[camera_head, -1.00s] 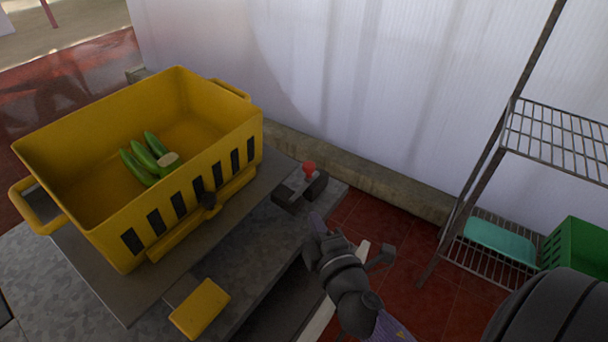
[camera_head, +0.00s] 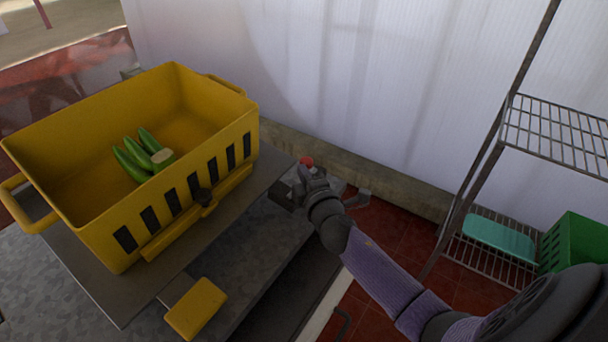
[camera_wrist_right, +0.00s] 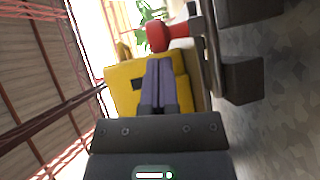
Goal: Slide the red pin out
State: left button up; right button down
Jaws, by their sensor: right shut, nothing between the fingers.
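The red pin (camera_head: 306,162) shows as a small red knob on a dark and grey fitting at the bench's far right corner. In the head view my right gripper (camera_head: 303,176) is just in front of it and hides most of the fitting. In the right wrist view the red knob (camera_wrist_right: 160,37) lies just beyond the fingertips, and its red shaft runs right into a grey bracket (camera_wrist_right: 208,45). My right gripper (camera_wrist_right: 158,62) is shut and empty, and I cannot tell whether it touches the knob. My left gripper is not in view.
A yellow crate (camera_head: 95,228) with several green fruits (camera_head: 146,155) stands on the bench left of the pin. A yellow block (camera_head: 196,308) sits at the bench's front. A wire shelf (camera_head: 560,135) with a green crate (camera_head: 580,245) is at right. A pale wall stands behind.

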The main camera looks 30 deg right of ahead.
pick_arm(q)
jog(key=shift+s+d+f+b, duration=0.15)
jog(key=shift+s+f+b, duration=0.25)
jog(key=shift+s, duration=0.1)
pick_arm(e)
jog(key=d, duration=0.1)
jog(key=w+d, duration=0.1)
jog(key=d, duration=0.2)
jog(key=shift+w+d+r, duration=0.1)
jog(key=shift+w, duration=0.2)
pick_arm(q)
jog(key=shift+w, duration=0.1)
